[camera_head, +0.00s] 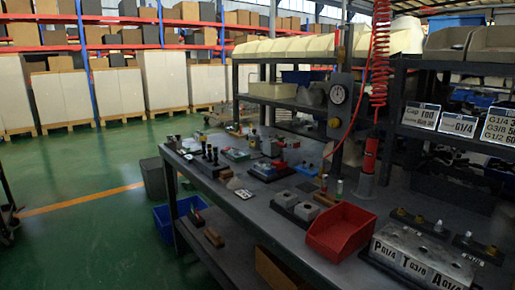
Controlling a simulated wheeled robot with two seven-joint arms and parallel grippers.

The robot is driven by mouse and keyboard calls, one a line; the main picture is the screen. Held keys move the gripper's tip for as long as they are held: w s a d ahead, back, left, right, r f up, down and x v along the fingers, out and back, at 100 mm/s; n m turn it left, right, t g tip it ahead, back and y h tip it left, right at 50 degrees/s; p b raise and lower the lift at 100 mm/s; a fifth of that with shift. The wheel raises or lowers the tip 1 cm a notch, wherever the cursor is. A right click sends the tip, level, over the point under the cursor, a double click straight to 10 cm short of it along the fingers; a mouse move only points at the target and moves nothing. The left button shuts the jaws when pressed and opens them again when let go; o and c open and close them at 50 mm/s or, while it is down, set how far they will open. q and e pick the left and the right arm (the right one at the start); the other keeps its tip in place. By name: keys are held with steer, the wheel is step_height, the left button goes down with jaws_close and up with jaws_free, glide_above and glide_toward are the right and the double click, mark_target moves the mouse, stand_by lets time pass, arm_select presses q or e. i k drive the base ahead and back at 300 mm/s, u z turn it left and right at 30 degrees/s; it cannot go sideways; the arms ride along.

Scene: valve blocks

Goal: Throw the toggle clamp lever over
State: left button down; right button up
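Neither of my grippers is in view. I cannot single out the toggle clamp with certainty at this size. A small black fixture with a red part (281,165) sits on the grey workbench (262,213), towards its middle. An upright red grip-like cylinder (370,155) stands over a pale base further right, by the rear of the bench. I cannot tell whether either is the clamp lever. A black base with grey valve blocks (306,210) lies nearer the front. A large metal block marked P, T and A (418,258) is at the front right.
A red open bin (340,231) stands between the valve blocks and the marked block. A gauge post (338,96) and red coiled hose (380,55) rise behind. Shelving with labelled bins (458,125) closes the right. Green floor (100,225) is open at left.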

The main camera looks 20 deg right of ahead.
mark_target(282, 145)
steer(key=u, duration=0.65)
steer(key=i, duration=1.85)
steer(key=z, duration=3)
